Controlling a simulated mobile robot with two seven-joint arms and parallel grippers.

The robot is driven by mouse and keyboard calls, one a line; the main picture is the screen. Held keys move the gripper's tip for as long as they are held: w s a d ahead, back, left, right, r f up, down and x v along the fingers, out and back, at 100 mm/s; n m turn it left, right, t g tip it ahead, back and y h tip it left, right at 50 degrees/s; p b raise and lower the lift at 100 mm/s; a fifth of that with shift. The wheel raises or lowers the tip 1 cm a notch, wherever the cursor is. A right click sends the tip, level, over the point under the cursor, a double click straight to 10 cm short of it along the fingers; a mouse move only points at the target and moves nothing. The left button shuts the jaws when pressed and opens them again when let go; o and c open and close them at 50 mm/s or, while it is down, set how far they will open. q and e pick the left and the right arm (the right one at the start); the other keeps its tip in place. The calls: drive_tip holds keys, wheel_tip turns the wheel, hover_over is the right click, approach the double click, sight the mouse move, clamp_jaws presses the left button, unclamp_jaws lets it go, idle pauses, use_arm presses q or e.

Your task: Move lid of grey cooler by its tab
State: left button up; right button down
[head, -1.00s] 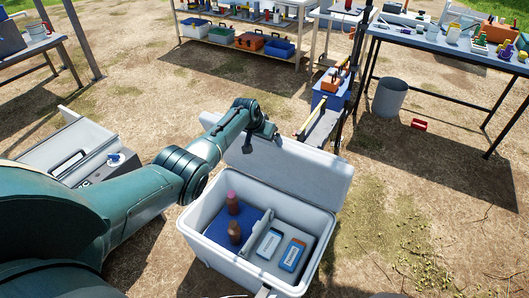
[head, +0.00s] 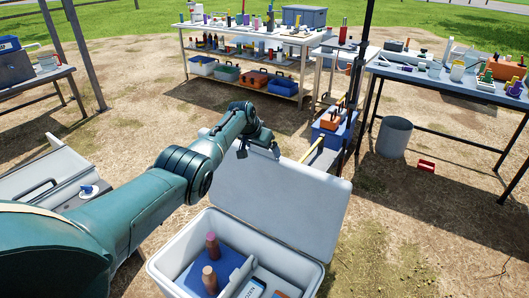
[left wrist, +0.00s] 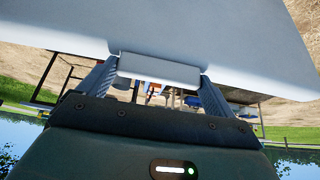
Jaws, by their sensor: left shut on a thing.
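The grey cooler (head: 168,274) stands open at the bottom middle of the head view. Its pale lid (head: 280,205) is raised, standing up along the cooler's far side with its broad inner face towards me. My left gripper (head: 258,147) is at the lid's upper edge. In the left wrist view, its two fingers (left wrist: 158,80) are on either side of the lid's pale tab (left wrist: 158,68), shut on it. The lid (left wrist: 150,25) fills the top of that view. The tab is hidden in the head view. My right gripper is not in view.
Another open pale cooler (head: 40,165) is at left. A blue box (head: 333,130) stands behind the lid. Work tables (head: 440,78) and a grey bucket (head: 394,138) are further back. Bare ground lies at right.

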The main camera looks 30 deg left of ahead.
use_arm(q)
drive_tip(key=shift+w+r, duration=0.1)
drive_tip(key=shift+w, duration=0.1)
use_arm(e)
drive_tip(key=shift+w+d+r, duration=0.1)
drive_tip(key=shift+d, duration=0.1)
use_arm(q)
drive_tip(key=o, duration=1.1)
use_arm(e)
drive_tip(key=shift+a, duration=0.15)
use_arm(q)
drive_tip(key=shift+s, duration=0.1)
drive_tip(key=shift+s+r+p, duration=0.2)
drive_tip(key=shift+r+p, duration=0.3)
drive_tip(key=shift+p, duration=0.25)
drive_tip(key=p+v, duration=0.4)
drive_tip(key=v, duration=0.8)
drive_tip(key=shift+p, duration=0.3)
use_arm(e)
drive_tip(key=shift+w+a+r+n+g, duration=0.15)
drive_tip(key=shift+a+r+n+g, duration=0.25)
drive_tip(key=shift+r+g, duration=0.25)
